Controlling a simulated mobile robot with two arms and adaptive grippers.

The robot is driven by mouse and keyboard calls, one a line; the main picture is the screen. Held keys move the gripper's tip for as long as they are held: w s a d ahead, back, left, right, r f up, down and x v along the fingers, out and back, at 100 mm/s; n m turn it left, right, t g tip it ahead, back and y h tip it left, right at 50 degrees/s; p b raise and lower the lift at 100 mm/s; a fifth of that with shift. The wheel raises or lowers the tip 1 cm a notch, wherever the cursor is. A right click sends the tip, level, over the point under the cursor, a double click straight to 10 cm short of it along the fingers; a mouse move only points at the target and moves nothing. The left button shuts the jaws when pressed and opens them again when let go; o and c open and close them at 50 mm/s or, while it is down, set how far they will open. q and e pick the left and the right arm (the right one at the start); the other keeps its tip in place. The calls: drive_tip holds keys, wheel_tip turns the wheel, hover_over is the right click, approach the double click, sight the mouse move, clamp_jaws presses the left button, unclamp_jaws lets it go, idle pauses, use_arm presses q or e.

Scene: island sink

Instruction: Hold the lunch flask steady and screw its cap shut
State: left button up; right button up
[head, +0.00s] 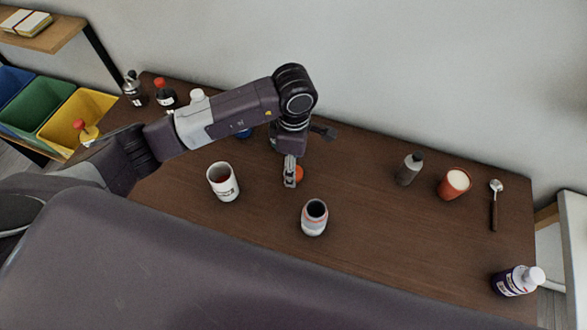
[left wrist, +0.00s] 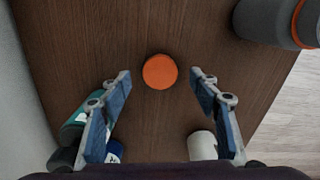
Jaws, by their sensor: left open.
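The lunch flask (head: 314,219), grey with an orange band near its mouth, stands upright and uncapped on the brown table in the head view. It also shows at the top right of the left wrist view (left wrist: 268,18). The round orange cap (left wrist: 160,71) lies flat on the table, apart from the flask. My left gripper (head: 291,179) points down over the cap, its fingers apart and empty, with the cap seen between and beyond the fingertips. In the head view a finger partly hides the cap (head: 299,173). My right gripper is not in view.
A white mug (head: 223,183) stands left of the flask. Dark bottles (head: 134,90) stand back left.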

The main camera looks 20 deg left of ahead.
use_arm(q)
drive_tip(key=shift+f, duration=1.2)
drive_tip(key=shift+c, duration=0.6)
drive_tip(key=c, duration=0.7)
